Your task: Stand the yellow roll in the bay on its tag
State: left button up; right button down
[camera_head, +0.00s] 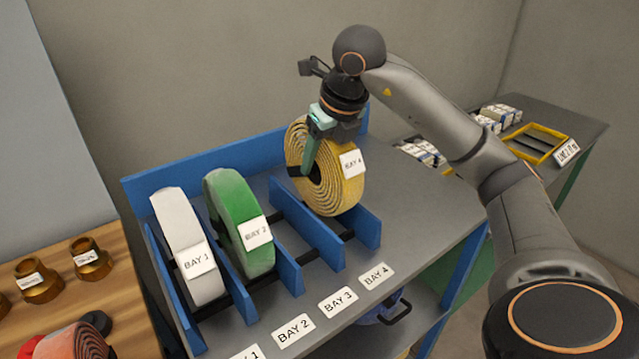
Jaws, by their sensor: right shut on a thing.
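The yellow roll (339,193) is a coiled hose with a white tag reading BAY 4 (352,164). It is upright at the right end of the blue rack, in line with the bay between the two rightmost dividers. My right gripper (312,155) points down from above and is shut on the roll's upper left side, one finger reaching toward its centre. The roll's lower edge is between the dividers; I cannot tell whether it touches the rack floor. The BAY 4 label (377,276) lies on the shelf front. My left gripper is not in view.
A white roll (180,235) tagged BAY 1 and a green roll (236,205) tagged BAY 2 stand in the left bays. The bay behind the BAY 3 label (338,301) is empty. Brass fittings (90,262) and a red roll (75,343) lie on the wooden table.

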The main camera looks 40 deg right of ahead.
aim_at(321, 176)
jog(key=shift+w+f+b, duration=0.1)
jog(key=shift+f+b, duration=0.25)
jog(key=shift+f, duration=1.75)
jog(key=shift+f, duration=0.15)
jog(key=shift+c, duration=1.2)
grip_release()
jog(key=shift+f, duration=0.1)
jog(key=shift+r, duration=0.45)
jog(key=p+v, duration=0.2)
jog(key=v, duration=0.9)
jog(key=shift+s+a+r, duration=0.1)
jog(key=shift+s+r, duration=0.05)
jog(key=shift+s, duration=0.15)
